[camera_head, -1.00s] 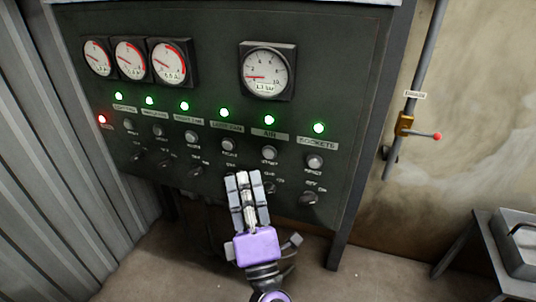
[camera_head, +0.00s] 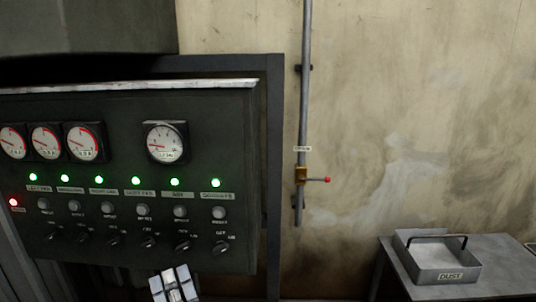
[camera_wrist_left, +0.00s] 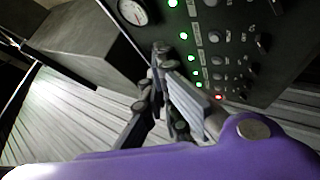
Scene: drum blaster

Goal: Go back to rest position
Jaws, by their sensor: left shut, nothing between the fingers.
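My left gripper (camera_head: 173,284) shows at the bottom edge of the head view, below the lower edge of the control panel (camera_head: 215,115). Only its grey fingers show there, shut and empty, apart from the knobs. In the left wrist view the gripper's fingers (camera_wrist_left: 168,75) and purple body show with the panel (camera_wrist_left: 255,75) behind them. The panel has several gauges, a row of lit green lamps, one red lamp (camera_head: 13,202), buttons, and rotary knobs below. My right gripper is not in view.
A grey pipe with a brass valve (camera_head: 301,176) and red-tipped lever runs down the wall right of the panel. A table (camera_head: 507,272) at the right holds a metal tray labelled DUST (camera_head: 405,262). Floor between panel and table is mostly out of view.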

